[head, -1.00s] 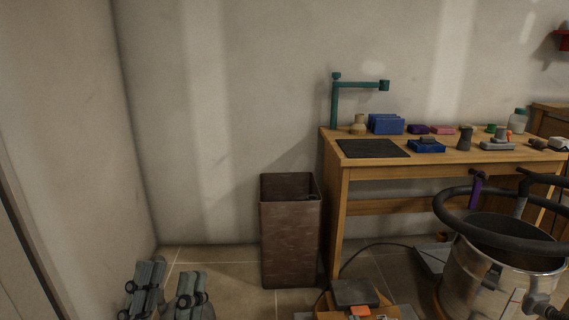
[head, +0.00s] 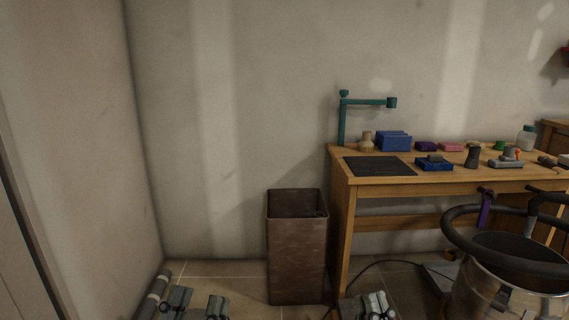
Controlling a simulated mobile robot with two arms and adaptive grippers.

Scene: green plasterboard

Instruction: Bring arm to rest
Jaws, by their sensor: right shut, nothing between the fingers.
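My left gripper (head: 196,305) is low at the bottom edge of the head view, left of the brown bin. Its two grey fingers stand apart with floor showing between them, and it holds nothing. My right gripper (head: 369,306) is at the bottom edge, right of the bin and in front of the workbench. Its fingers are together, with nothing seen between them. The lower parts of both grippers are cut off by the frame.
A tall brown bin (head: 296,255) stands against the wall beside the wooden workbench (head: 400,182), which holds small tools and blocks. A metal drum (head: 500,295) with a dark hose stands at right. A cable crosses the floor.

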